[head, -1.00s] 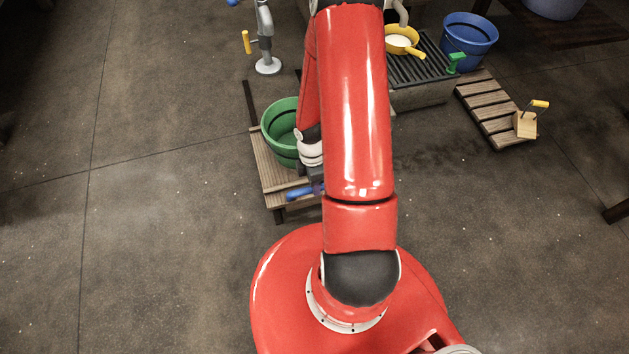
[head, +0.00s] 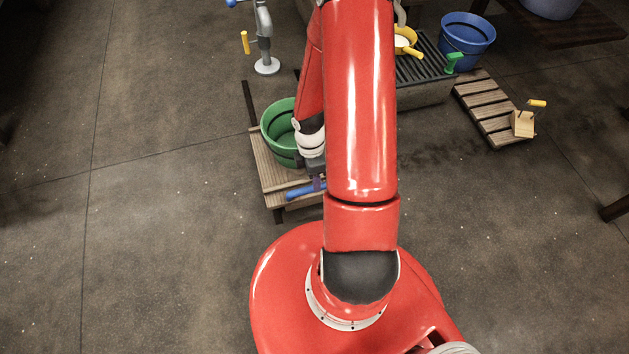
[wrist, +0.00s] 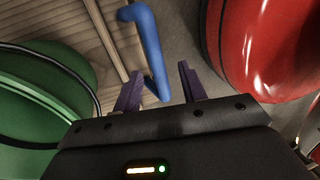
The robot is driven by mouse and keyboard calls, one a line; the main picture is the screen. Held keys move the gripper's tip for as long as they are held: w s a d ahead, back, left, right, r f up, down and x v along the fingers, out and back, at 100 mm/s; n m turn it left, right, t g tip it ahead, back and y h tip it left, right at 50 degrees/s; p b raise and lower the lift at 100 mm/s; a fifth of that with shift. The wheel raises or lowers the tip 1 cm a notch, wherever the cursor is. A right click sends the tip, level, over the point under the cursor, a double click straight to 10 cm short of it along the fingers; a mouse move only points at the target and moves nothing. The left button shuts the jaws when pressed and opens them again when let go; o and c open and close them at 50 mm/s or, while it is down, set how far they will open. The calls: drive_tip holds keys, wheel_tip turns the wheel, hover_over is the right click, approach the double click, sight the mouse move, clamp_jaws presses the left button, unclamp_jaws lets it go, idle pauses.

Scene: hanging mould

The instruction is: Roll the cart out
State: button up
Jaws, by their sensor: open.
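The cart (head: 263,163) is a low wooden slatted platform left of my arm in the head view. It carries a green bucket (head: 280,128), and a blue handle (head: 300,191) is at its near end. My gripper (head: 319,183) is at that near end, partly hidden by my arm. In the wrist view the purple fingers of my gripper (wrist: 160,72) are open. The bent blue handle (wrist: 148,40) appears between them, nearer the left finger, not clamped. The cart's slats (wrist: 65,30) and the green bucket (wrist: 35,105) show at left.
A grey floor stand with a yellow handle (head: 246,42) is beyond the cart. A grated drain block (head: 425,92), a blue bucket (head: 467,42), and a slatted wooden board (head: 487,105) are at right. The floor at left is clear.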

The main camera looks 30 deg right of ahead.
drive_tip(key=shift+p+v, duration=0.45)
drive_tip(key=shift+v, duration=1.7)
drive_tip(key=a+r+m+t+h+p, duration=0.3)
drive_tip(key=r+m, duration=0.5)
drive_tip(key=r, duration=1.8)
drive_tip(key=s+a+r+m+t+p, duration=0.1)
drive_tip(key=s+a+r+m, duration=0.1)
drive_tip(key=r, duration=0.3)
drive_tip(key=s+a+r+m+t+y+p, duration=0.1)
drive_tip(key=s+a+r+m+t, duration=0.1)
drive_tip(key=s+a+r, duration=0.1)
drive_tip(key=s+a+r+m+t+y+p, duration=0.1)
drive_tip(key=s+a+r+m+t, duration=0.1)
drive_tip(key=r, duration=0.6)
drive_tip(key=s+a, duration=0.1)
drive_tip(key=s, duration=0.1)
drive_tip(key=shift+s+a+m+p, duration=0.3)
drive_tip(key=shift+s+m+p, duration=0.05)
drive_tip(key=shift+m+p, duration=0.05)
drive_tip(key=shift+d+r, duration=0.1)
drive_tip(key=shift+c, duration=0.5)
